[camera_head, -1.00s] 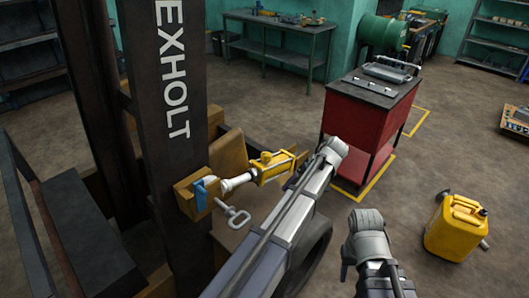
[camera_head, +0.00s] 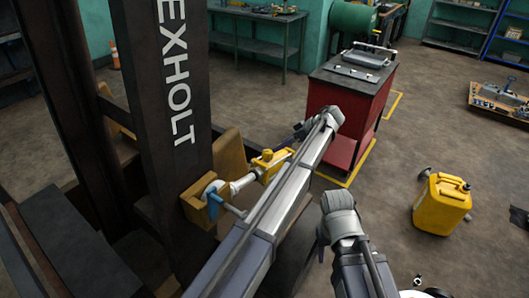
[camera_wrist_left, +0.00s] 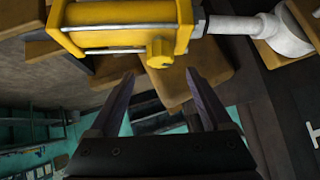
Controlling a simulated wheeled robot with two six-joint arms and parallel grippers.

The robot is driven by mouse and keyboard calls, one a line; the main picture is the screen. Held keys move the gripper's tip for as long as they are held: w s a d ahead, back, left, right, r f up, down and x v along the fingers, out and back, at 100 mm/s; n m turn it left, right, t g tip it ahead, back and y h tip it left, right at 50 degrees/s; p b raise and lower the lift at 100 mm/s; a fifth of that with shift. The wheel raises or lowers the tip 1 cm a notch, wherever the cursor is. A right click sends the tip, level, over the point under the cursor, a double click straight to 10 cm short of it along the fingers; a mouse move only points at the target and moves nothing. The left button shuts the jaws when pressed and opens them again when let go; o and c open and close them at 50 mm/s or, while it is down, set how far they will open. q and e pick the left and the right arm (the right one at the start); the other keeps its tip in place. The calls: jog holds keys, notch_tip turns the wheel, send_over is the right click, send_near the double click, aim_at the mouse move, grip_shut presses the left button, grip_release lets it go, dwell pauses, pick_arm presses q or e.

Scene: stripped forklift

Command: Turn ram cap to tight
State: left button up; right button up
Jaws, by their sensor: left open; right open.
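The yellow ram (camera_head: 268,163) lies beside the forklift mast, its pale rod reaching left to a wooden-coloured block. In the left wrist view its yellow cylinder (camera_wrist_left: 115,25) crosses the top. A yellow faceted cap (camera_wrist_left: 160,52) sticks out from its side toward my left gripper (camera_wrist_left: 160,77). That gripper is open and empty, its fingertips to either side below the cap and apart from it. In the head view my left arm hides part of the ram, and the cap cannot be made out. My right forearm shows at lower right; its gripper is not visible.
The dark mast (camera_head: 165,90) stands left of the ram. A blue handle-like part (camera_head: 215,198) is at the rod end. A red cabinet (camera_head: 340,115) stands behind my left arm. A yellow jerrycan (camera_head: 440,205) stands on open floor at right.

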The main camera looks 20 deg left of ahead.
aim_at(270, 151)
pick_arm(q)
jog(key=b+x, duration=0.5)
jog(key=x, duration=0.2)
jog(key=shift+f, duration=0.15)
jog(key=shift+a+f, duration=0.15)
jog(key=shift+a, duration=0.15)
grip_shut()
